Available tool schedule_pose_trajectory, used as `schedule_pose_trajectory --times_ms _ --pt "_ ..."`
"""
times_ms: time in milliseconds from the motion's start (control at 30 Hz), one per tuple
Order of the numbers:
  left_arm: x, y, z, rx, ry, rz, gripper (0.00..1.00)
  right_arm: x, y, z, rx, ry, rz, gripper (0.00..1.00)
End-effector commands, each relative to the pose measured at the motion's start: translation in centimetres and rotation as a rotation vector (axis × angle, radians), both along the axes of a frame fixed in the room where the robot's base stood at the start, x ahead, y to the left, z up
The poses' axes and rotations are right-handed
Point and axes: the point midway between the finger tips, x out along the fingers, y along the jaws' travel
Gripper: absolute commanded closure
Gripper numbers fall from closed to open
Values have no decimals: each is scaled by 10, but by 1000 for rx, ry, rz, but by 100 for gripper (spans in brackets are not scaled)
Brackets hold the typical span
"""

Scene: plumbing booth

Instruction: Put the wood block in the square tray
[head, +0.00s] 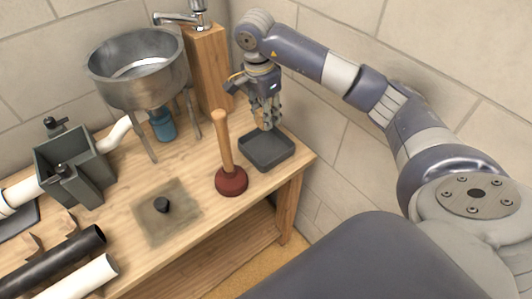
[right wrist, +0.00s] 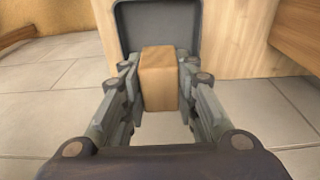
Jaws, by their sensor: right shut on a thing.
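The dark grey square tray (head: 281,157) lies on the workbench near its right corner. My right gripper (head: 267,121) points down over the back part of the tray in the head view. In the right wrist view, my right gripper (right wrist: 157,82) is shut on the wood block (right wrist: 158,80), a brown block held between its fingers. Part of the tray (right wrist: 128,24) shows beyond the block there. In the head view the fingers hide most or all of the block, and I cannot tell whether it touches the tray. My left gripper is not in view.
A plunger (head: 230,178) with a wooden handle stands just left of the tray. A metal sink bowl (head: 138,75) on legs and a wooden post (head: 207,70) with a tap stand behind it. Pipes (head: 75,278) lie at the front left. The wall is close on the right.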

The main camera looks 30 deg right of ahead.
Motion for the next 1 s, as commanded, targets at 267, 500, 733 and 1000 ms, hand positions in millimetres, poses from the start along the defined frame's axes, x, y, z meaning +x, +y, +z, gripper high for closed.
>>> schedule_pose_trajectory --times_ms 267,500,733,1000 --pt "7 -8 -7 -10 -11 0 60 -1 0 -28 1 5 0 96" --pt "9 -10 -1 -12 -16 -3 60 -1 0 -67 1 2 0 96" --pt "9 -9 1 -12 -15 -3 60 -1 0 -87 1 2 1 96" --pt "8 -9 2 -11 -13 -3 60 0 0 -109 0 -2 0 96"
